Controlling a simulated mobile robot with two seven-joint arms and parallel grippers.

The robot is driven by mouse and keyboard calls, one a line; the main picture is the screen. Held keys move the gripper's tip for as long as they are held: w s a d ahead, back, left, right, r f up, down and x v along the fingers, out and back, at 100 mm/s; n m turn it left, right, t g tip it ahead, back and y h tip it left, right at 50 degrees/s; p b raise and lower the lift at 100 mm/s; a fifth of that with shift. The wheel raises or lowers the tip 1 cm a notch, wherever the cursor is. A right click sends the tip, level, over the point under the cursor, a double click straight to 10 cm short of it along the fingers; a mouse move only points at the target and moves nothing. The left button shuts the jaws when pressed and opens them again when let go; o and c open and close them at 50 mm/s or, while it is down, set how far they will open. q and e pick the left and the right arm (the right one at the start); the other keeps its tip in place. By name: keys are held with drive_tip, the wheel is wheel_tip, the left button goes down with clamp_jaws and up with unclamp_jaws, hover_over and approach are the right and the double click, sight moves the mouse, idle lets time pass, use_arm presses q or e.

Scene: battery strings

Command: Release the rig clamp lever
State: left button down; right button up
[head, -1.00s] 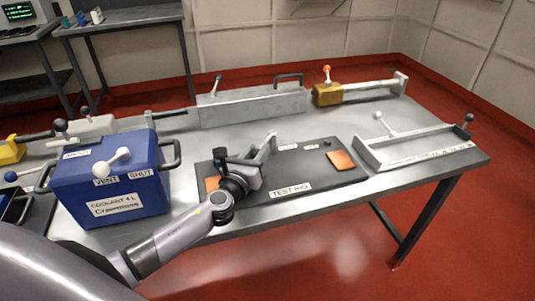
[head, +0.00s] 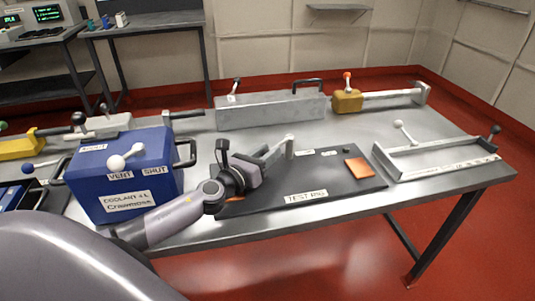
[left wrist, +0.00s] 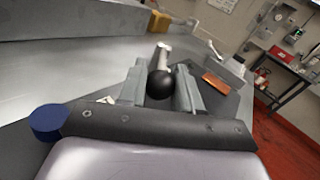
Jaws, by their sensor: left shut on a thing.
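The black test rig plate (head: 320,182) lies on the metal table, labelled "TEST RIG". The pale clamp lever (head: 289,147) shows on the plate just beyond my left gripper (head: 262,158). In the left wrist view, a black ball knob (left wrist: 161,84) sits between the two grey fingers of my left gripper (left wrist: 161,92), with the pale lever (left wrist: 163,57) behind it. The gripper is shut on the knob. The contact points are partly hidden. My right gripper is not in view.
A blue coolant box (head: 122,172) stands close left of my arm. A long grey box (head: 270,110) and a yellow block (head: 347,101) stand at the back. A pale tray frame (head: 435,162) is at the right. An orange pad (head: 358,168) lies on the plate.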

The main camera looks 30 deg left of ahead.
use_arm(q)
drive_tip(key=c, duration=0.8)
unclamp_jaws()
drive_tip(key=shift+s+a+b, duration=0.2)
drive_tip(key=shift+s, duration=1.6)
drive_tip(key=shift+s+a+b, duration=0.15)
drive_tip(key=shift+s, duration=1.6)
